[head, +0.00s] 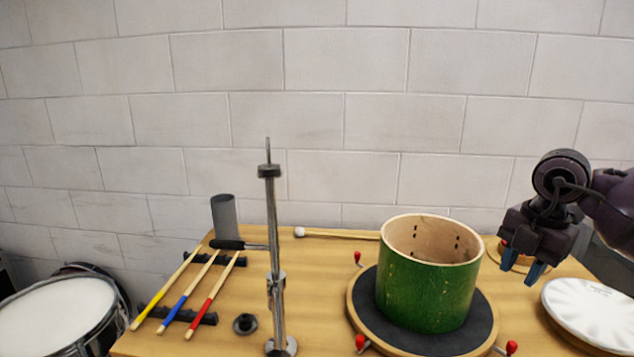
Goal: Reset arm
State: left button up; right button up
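My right gripper (522,264) hangs at the right side of the head view, on the dark arm that comes in from the right. Its two blue fingertips point down and stand apart, with nothing seen between them. It is to the right of the green drum shell (428,290), and I see a gap between them in the picture. A light wooden ring (493,250) shows partly behind the gripper. My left arm and gripper are not in view.
The drum shell stands on a round dark pad (365,292) with red-handled clamps. A metal stand (279,300), three drumsticks (181,296) on a rack, a mallet (340,234) and a grey cup (225,217) are left. A white drumhead (590,308) lies right. A brick wall is behind.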

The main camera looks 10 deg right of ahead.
jog(key=w+a+r+n+t+y, duration=0.3)
jog(key=w+a+t+y, duration=0.15)
jog(key=a+y, duration=0.35)
jog(key=w+a+r+n+t+y, duration=0.25)
jog(key=a+t+y, duration=0.25)
jog(key=a+y, duration=0.3)
jog(key=s+d+f+m+t+h, duration=0.25)
jog(key=f+m+h, duration=0.55)
jog(key=f, duration=0.4)
jog(key=s+d+f+m+t+h, duration=0.1)
jog(key=d+f+m+t+h, duration=0.35)
jog(key=f+m, duration=0.7)
jog(key=s+a+f+m+g+h, duration=0.3)
jog(key=s+f+m+g, duration=0.3)
jog(key=s+f, duration=1.4)
jog(key=shift+s+f+m+h, duration=0.3)
jog(key=shift+s+m+h, duration=0.45)
jog(key=shift+s+m, duration=0.4)
